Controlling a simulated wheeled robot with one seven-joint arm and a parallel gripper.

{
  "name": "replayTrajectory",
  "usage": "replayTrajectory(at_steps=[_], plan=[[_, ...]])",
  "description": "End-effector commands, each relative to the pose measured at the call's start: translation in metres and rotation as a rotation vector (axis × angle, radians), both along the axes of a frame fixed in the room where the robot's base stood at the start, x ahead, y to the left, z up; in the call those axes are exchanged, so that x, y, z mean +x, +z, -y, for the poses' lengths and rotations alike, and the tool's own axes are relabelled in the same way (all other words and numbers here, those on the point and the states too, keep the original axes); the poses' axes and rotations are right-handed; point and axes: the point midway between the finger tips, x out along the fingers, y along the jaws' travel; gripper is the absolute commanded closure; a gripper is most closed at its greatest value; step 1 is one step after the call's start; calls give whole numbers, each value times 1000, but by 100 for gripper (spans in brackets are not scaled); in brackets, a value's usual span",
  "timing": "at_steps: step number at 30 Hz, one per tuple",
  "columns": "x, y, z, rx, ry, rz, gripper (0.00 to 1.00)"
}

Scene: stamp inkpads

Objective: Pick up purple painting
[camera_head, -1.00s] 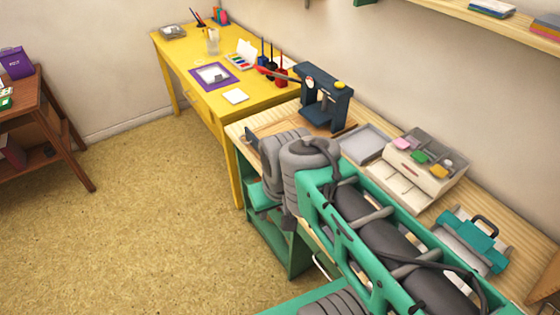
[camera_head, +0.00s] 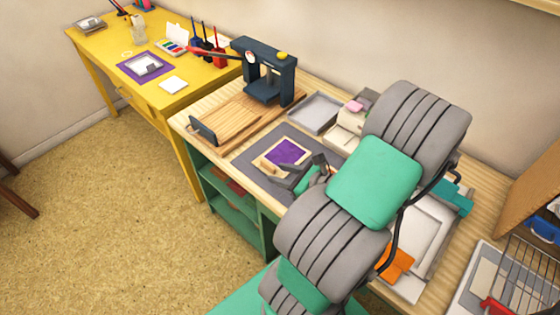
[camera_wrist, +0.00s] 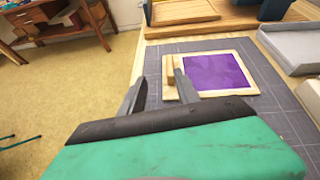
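The purple painting (camera_head: 288,151) is a purple square in a pale wooden border. It lies flat on the grey mat (camera_head: 245,165) on the workbench, and it also shows in the wrist view (camera_wrist: 214,71). A small wooden block (camera_wrist: 169,66) shows at its left border. My gripper (camera_head: 300,174) is just in front of the painting's near side. In the wrist view my gripper (camera_wrist: 159,76) is open, its two fingers apart, with the right finger overlapping the painting's left border. Whether a finger touches the border cannot be told.
A blue press (camera_head: 265,72) on a wooden base stands behind the mat. A grey tray (camera_head: 315,112) is at the back. A yellow desk (camera_head: 105,55) with a purple-bordered picture (camera_head: 144,67) is at left. My arm hides part of the bench's right side.

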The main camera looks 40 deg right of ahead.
Motion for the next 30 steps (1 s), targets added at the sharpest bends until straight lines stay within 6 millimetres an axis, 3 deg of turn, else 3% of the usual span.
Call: replayTrajectory(at_steps=[2, 5, 18, 25, 30], plan=[[-4, 0, 12, 67, -80, 27, 62], [3, -1, 14, 94, -105, 40, 62], [66, -23, 4, 90, -101, 36, 62], [67, -23, 6, 87, -104, 37, 62], [67, -23, 5, 87, -104, 36, 76]])
